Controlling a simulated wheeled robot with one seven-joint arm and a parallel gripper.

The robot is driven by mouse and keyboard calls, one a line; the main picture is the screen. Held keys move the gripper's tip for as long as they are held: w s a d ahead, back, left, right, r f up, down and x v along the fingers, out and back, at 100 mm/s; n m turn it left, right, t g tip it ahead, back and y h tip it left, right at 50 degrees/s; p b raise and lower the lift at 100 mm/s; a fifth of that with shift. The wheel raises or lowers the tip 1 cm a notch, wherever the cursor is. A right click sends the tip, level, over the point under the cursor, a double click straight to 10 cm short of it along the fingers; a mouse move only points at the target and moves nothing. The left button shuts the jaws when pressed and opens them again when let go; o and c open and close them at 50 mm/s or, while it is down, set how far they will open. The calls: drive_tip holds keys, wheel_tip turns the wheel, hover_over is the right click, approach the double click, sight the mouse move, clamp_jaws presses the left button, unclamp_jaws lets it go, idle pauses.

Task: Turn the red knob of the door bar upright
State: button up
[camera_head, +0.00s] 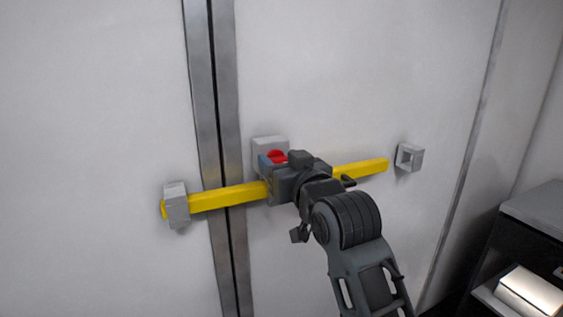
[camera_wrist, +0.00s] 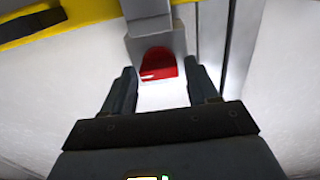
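The red knob (camera_head: 277,156) sits on a grey block (camera_head: 268,146) on the door bar, partly hidden by my gripper in the head view. In the wrist view the red knob (camera_wrist: 158,64) lies between my two fingertips, with light showing around it. My gripper (camera_wrist: 162,80) is open, with one finger on each side of the knob and visible gaps to both. The yellow door bar (camera_head: 230,196) crosses the door seam, and its middle is hidden behind my gripper. I cannot tell the knob's exact angle.
A grey bracket (camera_head: 175,204) holds the bar's left end. Another grey bracket (camera_head: 410,157) on the right stands empty, a little beyond the bar's right end. The white door panels are otherwise clear.

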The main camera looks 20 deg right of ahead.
drive_tip(key=c, duration=0.9)
drive_tip(key=shift+o, duration=0.2)
drive_tip(key=shift+n, duration=0.4)
drive_tip(key=n+p, duration=0.1)
drive_tip(key=n, duration=0.2)
drive_tip(key=shift+n, duration=0.3)
drive_tip(key=n+p, duration=0.1)
drive_tip(key=n, duration=0.3)
drive_tip(key=shift+a+n, duration=0.15)
drive_tip(key=shift+n, duration=0.15)
drive_tip(key=n, duration=0.8)
drive_tip(key=shift+a+f+n+p, duration=0.15)
drive_tip(key=shift+f+n+p, duration=0.15)
drive_tip(key=shift+p, duration=0.05)
drive_tip(key=shift+n, duration=0.3)
